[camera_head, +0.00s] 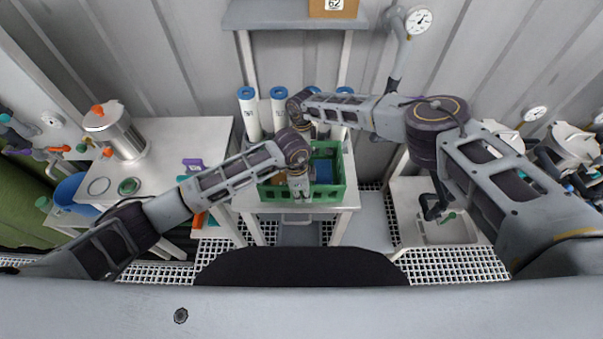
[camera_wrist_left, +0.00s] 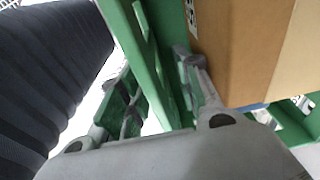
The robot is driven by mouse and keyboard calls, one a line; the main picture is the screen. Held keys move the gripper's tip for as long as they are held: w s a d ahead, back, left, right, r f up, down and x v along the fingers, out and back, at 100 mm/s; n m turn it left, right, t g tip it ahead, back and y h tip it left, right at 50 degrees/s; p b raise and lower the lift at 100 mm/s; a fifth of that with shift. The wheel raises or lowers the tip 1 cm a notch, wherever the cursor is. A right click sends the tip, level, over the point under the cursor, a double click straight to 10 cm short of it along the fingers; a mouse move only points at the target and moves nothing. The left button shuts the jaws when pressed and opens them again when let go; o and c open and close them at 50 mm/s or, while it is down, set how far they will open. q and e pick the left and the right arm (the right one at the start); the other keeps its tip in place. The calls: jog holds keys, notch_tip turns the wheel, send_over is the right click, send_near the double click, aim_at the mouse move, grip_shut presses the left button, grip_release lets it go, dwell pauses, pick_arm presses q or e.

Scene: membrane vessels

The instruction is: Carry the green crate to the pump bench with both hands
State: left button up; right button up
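The green crate (camera_head: 347,190) stands on a small white table in the middle of the head view, with a brown box and a blue item inside. My left gripper (camera_head: 300,193) points down at the crate's near wall. In the left wrist view my left gripper (camera_wrist_left: 158,88) has one finger on each side of the green crate wall (camera_wrist_left: 150,50); whether both fingers press on it is unclear. A brown box (camera_wrist_left: 245,50) is close beside the inner finger. My right arm reaches to the crate's far side; its gripper is hidden. I cannot tell which surface is the pump bench.
A white bench (camera_head: 170,165) at the left holds a steel canister (camera_head: 118,130). A sink unit (camera_head: 445,230) is at the right. Several white cylinders with blue caps (camera_head: 249,112) stand behind the crate, below a grey shelf (camera_head: 270,14). White grating (camera_head: 455,265) covers the floor.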

pick_arm(q)
jog(key=shift+f, duration=0.2)
pick_arm(e)
jog(key=shift+f, duration=0.2)
pick_arm(q)
grip_shut()
pick_arm(e)
grip_shut()
jog(key=shift+r, duration=0.1)
